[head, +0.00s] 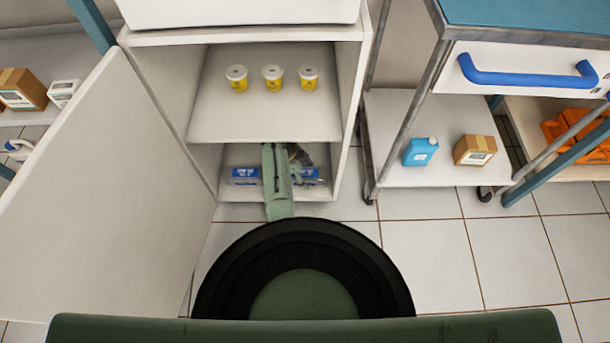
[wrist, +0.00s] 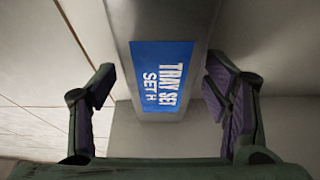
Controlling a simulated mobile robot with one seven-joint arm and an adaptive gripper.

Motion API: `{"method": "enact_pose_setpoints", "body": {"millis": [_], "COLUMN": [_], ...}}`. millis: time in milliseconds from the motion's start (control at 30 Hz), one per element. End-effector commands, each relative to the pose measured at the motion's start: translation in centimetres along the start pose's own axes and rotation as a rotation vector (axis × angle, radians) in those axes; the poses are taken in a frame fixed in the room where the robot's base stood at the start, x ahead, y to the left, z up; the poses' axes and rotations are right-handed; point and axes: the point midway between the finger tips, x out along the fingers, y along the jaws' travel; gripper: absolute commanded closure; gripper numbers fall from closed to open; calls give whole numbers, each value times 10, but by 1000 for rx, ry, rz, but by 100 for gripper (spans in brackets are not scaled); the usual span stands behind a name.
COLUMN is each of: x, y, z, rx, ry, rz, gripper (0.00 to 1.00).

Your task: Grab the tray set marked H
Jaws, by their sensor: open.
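A grey tray set with a blue label reading "TRAY SET SET H" (wrist: 163,75) fills the middle of the wrist view. My gripper (wrist: 159,92) is open, with one finger on each side of the tray set. Gaps show between both fingers and its sides. In the head view, my arm reaches into the lower compartment of the white cabinet (head: 265,121). Packs with blue labels lie there to the left (head: 245,173) and right (head: 306,173) of my arm. Their letters are too small to read, and my arm hides the space between them.
The cabinet door (head: 110,190) stands open on the left. Three yellow-and-white cups (head: 272,78) stand on the shelf above my arm. Tiled floor at right front is clear.

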Motion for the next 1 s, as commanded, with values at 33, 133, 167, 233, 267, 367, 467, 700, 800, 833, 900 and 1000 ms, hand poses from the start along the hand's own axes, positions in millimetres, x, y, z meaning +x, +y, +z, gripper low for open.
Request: {"method": "enact_pose_setpoints", "body": {"millis": [33,133,167,233,267,367,467,700,800,833,900,1000], "x": [2,1,1,1,1,1,1,1,1,1,1,1], "y": [0,-1,-1,-1,-1,0,0,0,0,0,0,0], "z": [0,0,0,0,0,0,0,0,0,0,0,0], "rx": [1,2,2,2,2,2,2,2,2,2,2,2], "ry": [0,0,0,0,0,0,0,0,0,0,0,0], "rz": [-1,-1,-1,-1,-1,-1,-1,-1,0,0,0,0], "gripper": [30,30,30,33,35,42,49,65,71,73,78,85]}}
